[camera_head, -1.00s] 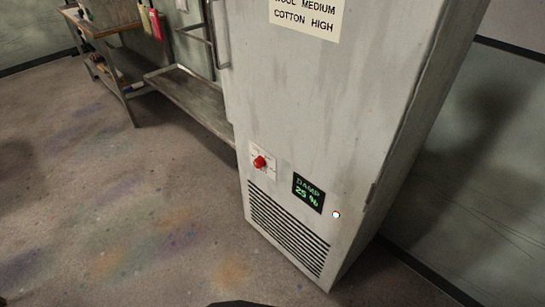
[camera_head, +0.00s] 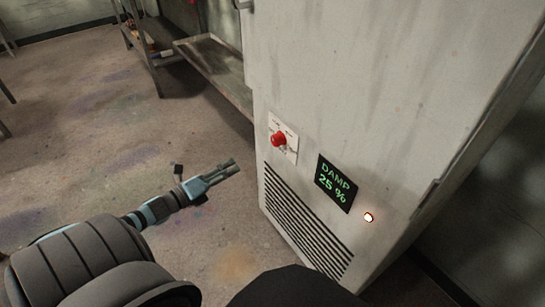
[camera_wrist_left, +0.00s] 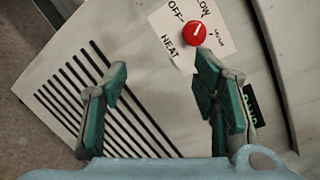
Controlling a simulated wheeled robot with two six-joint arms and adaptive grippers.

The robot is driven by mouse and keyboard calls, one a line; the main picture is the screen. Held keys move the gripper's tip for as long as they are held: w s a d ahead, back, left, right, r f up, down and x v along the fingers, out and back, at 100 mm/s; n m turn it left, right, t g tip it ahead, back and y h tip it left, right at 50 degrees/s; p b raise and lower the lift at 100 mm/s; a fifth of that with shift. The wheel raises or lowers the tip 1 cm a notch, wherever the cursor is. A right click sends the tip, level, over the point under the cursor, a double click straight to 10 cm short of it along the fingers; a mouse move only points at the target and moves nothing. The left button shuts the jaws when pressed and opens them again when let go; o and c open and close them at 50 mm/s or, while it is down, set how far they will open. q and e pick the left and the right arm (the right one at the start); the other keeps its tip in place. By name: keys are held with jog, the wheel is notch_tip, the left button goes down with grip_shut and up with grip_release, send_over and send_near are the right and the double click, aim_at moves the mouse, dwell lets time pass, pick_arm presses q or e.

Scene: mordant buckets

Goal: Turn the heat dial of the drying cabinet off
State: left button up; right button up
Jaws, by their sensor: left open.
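The drying cabinet (camera_head: 330,75) is a tall grey metal box. Its red heat dial (camera_head: 278,139) sits on a white label plate low on the front. In the left wrist view the red dial (camera_wrist_left: 195,33) has a white pointer line, and the plate (camera_wrist_left: 170,22) reads OFF, LOW and HEAT; another word is too small to read. My left gripper (camera_head: 236,166) is open and empty, to the left of and below the dial, apart from it. In the wrist view its fingers (camera_wrist_left: 165,100) are spread before the vent, with the dial beyond them. My right gripper is not in view.
A dark display (camera_head: 336,183) reading DAMP 25 % and a lit round lamp (camera_head: 368,217) are right of the dial. A slotted vent (camera_head: 300,225) lies below. A low metal shelf (camera_head: 215,65) stands behind at left. The floor (camera_head: 90,140) left of the cabinet is open.

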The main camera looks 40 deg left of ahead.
pick_arm(q)
notch_tip(320, 180, up, 3)
jog(key=w+d+m+h, duration=0.2)
jog(key=w+m, duration=0.1)
jog(key=m, duration=0.1)
jog(key=t+b, duration=0.1)
jog(key=b, duration=0.4)
send_near(274, 141)
jog(key=w, duration=0.2)
jog(key=x, duration=0.6)
jog(key=shift+d, duration=0.1)
jog(key=shift+w+d, duration=0.2)
jog(key=shift+w, duration=0.3)
jog(key=shift+f, duration=0.1)
jog(key=c, duration=1.2)
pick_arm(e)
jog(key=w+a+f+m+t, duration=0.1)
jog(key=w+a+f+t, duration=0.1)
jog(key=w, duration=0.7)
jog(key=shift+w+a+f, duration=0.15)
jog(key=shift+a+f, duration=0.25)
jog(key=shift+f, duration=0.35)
